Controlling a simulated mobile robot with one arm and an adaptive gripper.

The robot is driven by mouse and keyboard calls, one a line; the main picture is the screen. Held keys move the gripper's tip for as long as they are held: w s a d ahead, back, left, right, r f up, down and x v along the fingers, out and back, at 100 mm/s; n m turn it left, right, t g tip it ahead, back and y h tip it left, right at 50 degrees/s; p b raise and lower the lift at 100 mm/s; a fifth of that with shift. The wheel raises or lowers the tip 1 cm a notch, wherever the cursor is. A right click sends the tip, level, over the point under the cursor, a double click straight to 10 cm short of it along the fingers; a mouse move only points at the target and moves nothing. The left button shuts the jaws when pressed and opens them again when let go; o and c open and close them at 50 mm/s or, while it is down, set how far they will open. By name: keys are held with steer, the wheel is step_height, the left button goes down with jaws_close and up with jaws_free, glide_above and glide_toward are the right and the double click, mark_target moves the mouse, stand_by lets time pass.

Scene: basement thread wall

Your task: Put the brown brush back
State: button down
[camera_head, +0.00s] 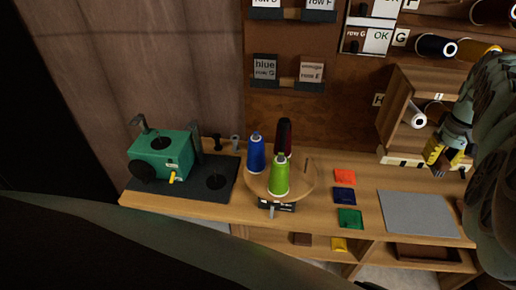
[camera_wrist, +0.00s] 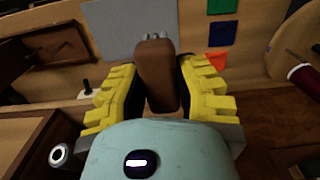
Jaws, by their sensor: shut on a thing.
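My gripper (camera_head: 438,156), with yellow fingers, is at the right of the bench, in front of the small wooden shelf unit. In the wrist view, the gripper (camera_wrist: 157,88) is shut on the brown brush (camera_wrist: 157,75), with one yellow finger on each side. The brush's rounded brown body points away from the wrist, and small grey tips show at its far end. In the head view I cannot make out the brush. The grey mat (camera_head: 418,212) lies on the bench below the gripper; it also shows beyond the brush in the wrist view (camera_wrist: 115,25).
Orange, blue and green squares (camera_head: 349,219) lie left of the mat. A round turntable (camera_head: 305,192) bears blue, green and dark red thread cones. A green machine (camera_head: 160,155) stands at the left. The wooden shelf unit (camera_head: 397,105) stands close beside my gripper.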

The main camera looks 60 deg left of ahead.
steer(key=shift+a, duration=0.2)
steer(key=shift+s+a+f, duration=0.15)
steer(key=shift+f, duration=0.1)
steer(key=shift+a+f, duration=0.1)
steer(key=shift+f, duration=0.05)
steer(key=shift+a+f+n, duration=0.2)
steer(key=shift+n, duration=0.1)
steer(key=shift+f, duration=0.15)
steer(key=shift+s+a+f+n, duration=0.15)
steer(key=shift+a+f+n, duration=0.2)
steer(key=shift+a, duration=0.15)
